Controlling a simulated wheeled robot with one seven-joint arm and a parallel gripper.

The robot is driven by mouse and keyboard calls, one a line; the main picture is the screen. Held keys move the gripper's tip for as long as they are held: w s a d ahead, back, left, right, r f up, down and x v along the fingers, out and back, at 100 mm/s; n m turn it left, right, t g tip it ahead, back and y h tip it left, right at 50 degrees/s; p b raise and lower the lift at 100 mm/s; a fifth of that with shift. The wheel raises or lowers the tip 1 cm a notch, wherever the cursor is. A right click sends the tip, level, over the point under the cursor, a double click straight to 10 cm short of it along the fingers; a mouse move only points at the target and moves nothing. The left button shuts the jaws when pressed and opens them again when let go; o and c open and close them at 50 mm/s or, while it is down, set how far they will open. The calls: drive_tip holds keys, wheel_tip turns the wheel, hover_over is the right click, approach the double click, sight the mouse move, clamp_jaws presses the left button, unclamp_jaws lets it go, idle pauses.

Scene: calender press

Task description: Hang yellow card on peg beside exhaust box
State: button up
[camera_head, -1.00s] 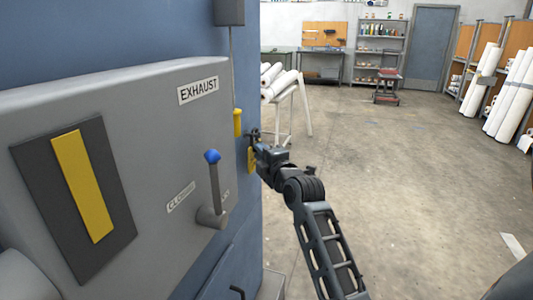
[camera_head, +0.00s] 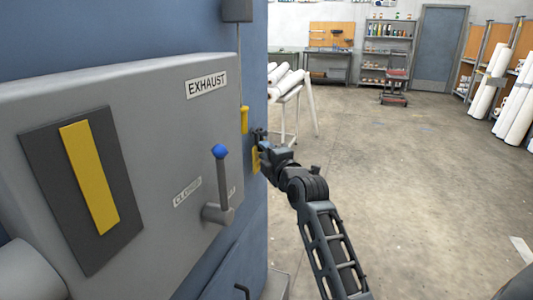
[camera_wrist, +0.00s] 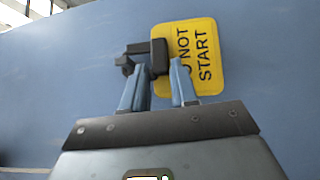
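The yellow card (camera_wrist: 207,60) reads "NOT START" in the wrist view, its left part hidden by a dark block and a finger. It lies close to the blue machine face, and its text runs sideways. In the head view the yellow card (camera_head: 256,160) is a small patch at the edge of the blue machine, beside my gripper (camera_head: 259,138). In the wrist view my gripper (camera_wrist: 158,82) has its fingers on either side of the dark block. I cannot tell whether this block is the peg, or whether the fingers grip anything. The exhaust box (camera_head: 140,90) is at left.
A lever with a blue knob (camera_head: 220,152) stands out from the box front. A yellow pull handle (camera_head: 244,120) hangs on a cord above my gripper. White rolls (camera_head: 286,80) lie on a stand behind.

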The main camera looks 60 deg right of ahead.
drive_tip(key=o, duration=0.4)
drive_tip(key=shift+b+v, duration=0.45)
drive_tip(key=shift+v, duration=3.45)
drive_tip(key=s+a+f+m+t+y, duration=0.1)
drive_tip(key=s+a+f+m+y, duration=0.3)
drive_tip(key=a, duration=0.7)
drive_tip(key=s+a+f+y, duration=0.1)
drive_tip(key=s+a+f, duration=0.2)
drive_tip(key=a+f, duration=0.55)
drive_tip(key=s+a+r+m+y, duration=0.1)
drive_tip(key=s+a+m+y, duration=0.1)
drive_tip(key=s+a, duration=0.3)
drive_tip(key=s+a+r+m+y, duration=0.1)
drive_tip(key=s+a+m+y, duration=0.1)
drive_tip(key=s+a, duration=0.3)
drive_tip(key=s+a+r+m+y, duration=0.2)
drive_tip(key=s+a, duration=0.4)
drive_tip(key=a, duration=0.1)
drive_tip(key=shift+s+a+r+y+p, duration=0.1)
drive_tip(key=shift+y+p, duration=0.2)
drive_tip(key=shift+p, duration=0.1)
